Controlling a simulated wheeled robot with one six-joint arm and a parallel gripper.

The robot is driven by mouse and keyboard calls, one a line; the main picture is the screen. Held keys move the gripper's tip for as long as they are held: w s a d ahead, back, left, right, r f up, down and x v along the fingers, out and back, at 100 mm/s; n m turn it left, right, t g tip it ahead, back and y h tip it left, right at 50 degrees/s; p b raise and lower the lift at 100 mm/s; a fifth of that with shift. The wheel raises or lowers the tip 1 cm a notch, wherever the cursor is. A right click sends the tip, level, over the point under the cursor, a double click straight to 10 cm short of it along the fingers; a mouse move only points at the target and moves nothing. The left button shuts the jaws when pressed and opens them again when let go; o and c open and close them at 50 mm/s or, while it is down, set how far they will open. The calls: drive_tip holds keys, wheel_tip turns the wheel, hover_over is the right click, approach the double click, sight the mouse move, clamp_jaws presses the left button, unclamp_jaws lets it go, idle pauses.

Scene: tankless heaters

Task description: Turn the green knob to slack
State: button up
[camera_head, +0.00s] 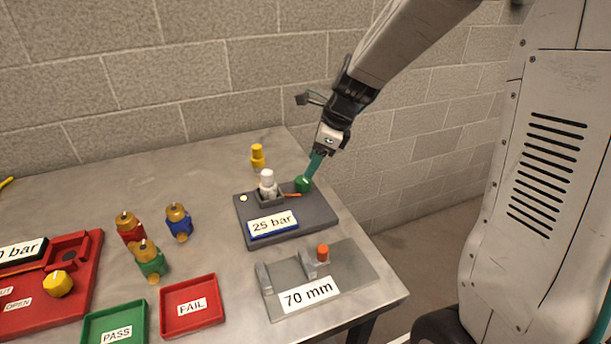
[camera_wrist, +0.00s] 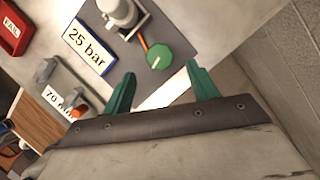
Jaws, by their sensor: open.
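The green knob (camera_head: 303,184) sits at the right end of a dark grey block labelled "25 bar" (camera_head: 320,210). In the wrist view the green knob (camera_wrist: 158,56) shows as a faceted disc with a small light mark, and an orange strip lies beside it. My gripper (camera_head: 308,178) is over the knob's side in the head view, its teal fingers pointing down. In the wrist view my gripper (camera_wrist: 160,78) has its two fingers apart, with the knob beyond and roughly between them. I cannot tell whether a finger touches it.
A white fitting (camera_head: 268,184) stands on the same block, left of the knob. A yellow fitting (camera_head: 257,157) stands behind. A grey "70 mm" fixture with an orange knob (camera_head: 323,252) is in front. Red FAIL (camera_head: 190,305) and green PASS trays lie front left. A block wall is behind.

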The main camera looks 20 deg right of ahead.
sight(304, 179)
drive_tip(key=x, duration=0.5)
drive_tip(key=shift+a+f, duration=0.1)
drive_tip(key=shift+f, duration=0.25)
drive_tip(key=c, duration=1)
